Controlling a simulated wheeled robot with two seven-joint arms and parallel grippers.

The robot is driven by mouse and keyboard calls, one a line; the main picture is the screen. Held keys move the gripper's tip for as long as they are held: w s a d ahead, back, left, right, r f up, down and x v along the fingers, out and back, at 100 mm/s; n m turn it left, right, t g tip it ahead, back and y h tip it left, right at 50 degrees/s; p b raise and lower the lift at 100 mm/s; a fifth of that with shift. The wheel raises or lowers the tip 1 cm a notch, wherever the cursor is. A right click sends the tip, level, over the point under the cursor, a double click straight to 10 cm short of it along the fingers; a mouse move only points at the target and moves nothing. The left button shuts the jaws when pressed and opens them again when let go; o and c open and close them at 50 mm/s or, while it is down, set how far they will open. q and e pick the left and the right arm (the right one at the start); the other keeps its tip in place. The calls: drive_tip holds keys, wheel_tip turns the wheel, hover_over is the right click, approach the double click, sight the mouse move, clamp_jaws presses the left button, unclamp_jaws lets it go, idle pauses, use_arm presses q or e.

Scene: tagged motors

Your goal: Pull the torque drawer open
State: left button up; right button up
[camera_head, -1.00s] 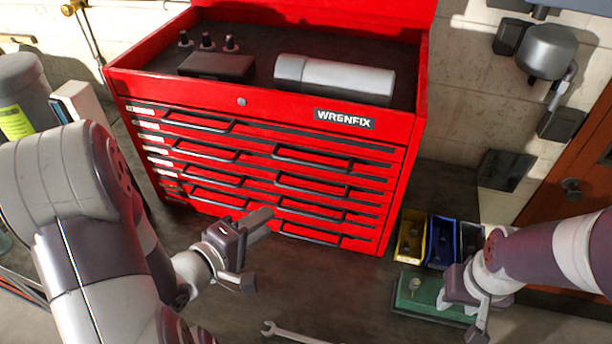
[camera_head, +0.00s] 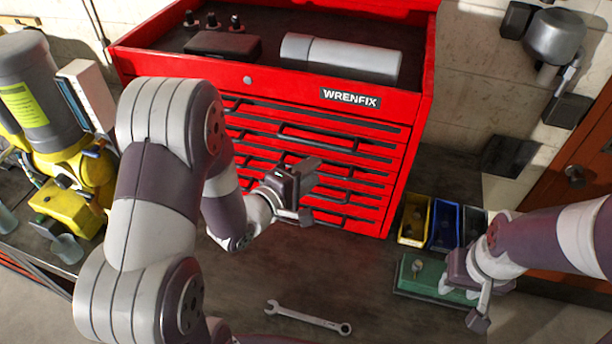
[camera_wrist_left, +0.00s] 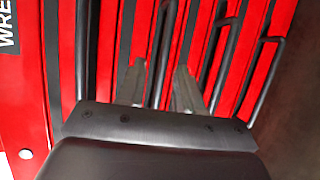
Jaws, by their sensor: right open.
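A red WRENFIX tool chest (camera_head: 390,128) stands at the back with two columns of drawers and dark bar handles. I cannot tell which drawer is the torque drawer; no drawer label is readable. The drawers in sight look shut. My left gripper (camera_head: 308,190) is in front of the lower right-column drawers. In the left wrist view, its two fingers (camera_wrist_left: 160,82) are apart, with a dark drawer handle (camera_wrist_left: 163,42) lined up between them; I cannot tell if they touch it. My right gripper (camera_head: 462,302) is open beside the green box at the right.
A wrench (camera_head: 308,318) lies on the bench before the chest. Yellow (camera_head: 414,220) and blue (camera_head: 444,228) bins stand right of it, behind a green box (camera_head: 425,275). A silver cylinder (camera_head: 340,58) lies on the chest top. A yellow-and-grey machine (camera_head: 85,165) stands left.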

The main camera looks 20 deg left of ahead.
use_arm(q)
clamp_jaws()
drive_tip(key=shift+w+r, duration=0.1)
drive_tip(key=shift+r, duration=0.1)
idle(1.1)
